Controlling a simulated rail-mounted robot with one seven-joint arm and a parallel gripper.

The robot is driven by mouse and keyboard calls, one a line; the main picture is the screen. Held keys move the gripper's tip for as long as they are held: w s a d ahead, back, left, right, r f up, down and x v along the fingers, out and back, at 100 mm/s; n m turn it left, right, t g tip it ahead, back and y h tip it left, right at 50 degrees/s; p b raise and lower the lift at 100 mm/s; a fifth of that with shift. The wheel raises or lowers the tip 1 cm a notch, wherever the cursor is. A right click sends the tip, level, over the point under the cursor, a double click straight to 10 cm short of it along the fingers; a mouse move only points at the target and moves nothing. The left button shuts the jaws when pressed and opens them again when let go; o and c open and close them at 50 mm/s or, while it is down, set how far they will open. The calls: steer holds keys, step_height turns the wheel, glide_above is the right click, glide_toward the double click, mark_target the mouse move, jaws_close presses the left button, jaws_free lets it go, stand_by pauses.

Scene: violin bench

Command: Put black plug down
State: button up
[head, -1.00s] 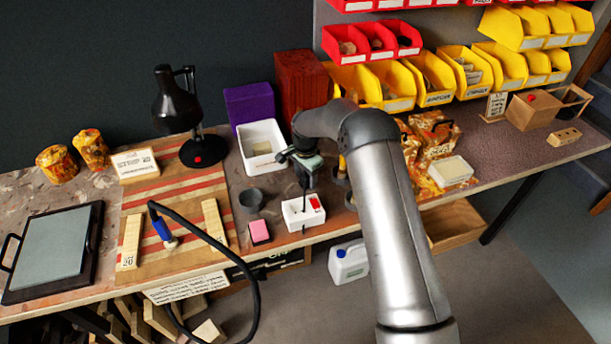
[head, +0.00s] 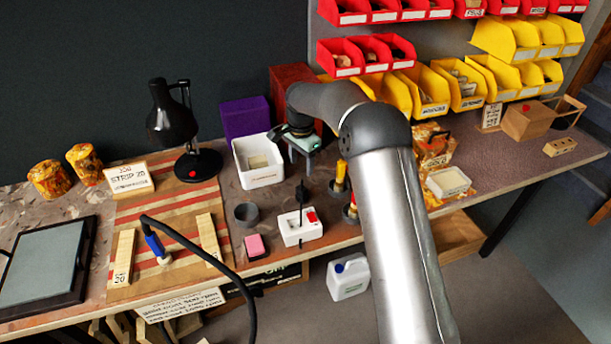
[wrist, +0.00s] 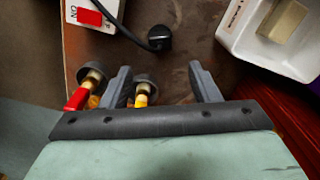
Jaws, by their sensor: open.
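The black plug (wrist: 158,38) shows in the wrist view beside the white socket box (wrist: 88,28), with its black cord running over the box's edge. It appears to rest on the bench, apart from my gripper. In the head view the black plug (head: 302,193) is a small dark shape at the back of the white box (head: 292,230), which has a red switch. My gripper (wrist: 163,84) is open, with nothing held between its fingers. In the head view my gripper (head: 304,150) is raised behind the box; its fingertips are hard to make out.
Red- and yellow-handled tools (head: 340,176) stand in dark holders close to my gripper, below it in the wrist view. A white tray (head: 262,179) stands to the left. A grey cup (head: 246,214) and pink block (head: 255,245) are left of the box. Bins line the back.

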steer(key=s+d+r+n, duration=0.2)
steer(key=s+d+r, duration=0.4)
steer(key=s, duration=0.2)
steer(key=s+d+r+n, duration=0.3)
steer(key=s+d+r, duration=0.35)
steer(key=s, duration=0.25)
steer(key=s+d+f+n, duration=0.1)
steer(key=s+d+n, duration=0.1)
steer(key=s, duration=1)
steer(key=s+d+f+n, duration=0.1)
steer(key=s+d, duration=0.3)
steer(key=s, duration=0.8)
steer(key=shift+d+f+n+t, duration=0.2)
steer(key=shift+n+t, duration=0.1)
steer(key=shift+n, duration=0.4)
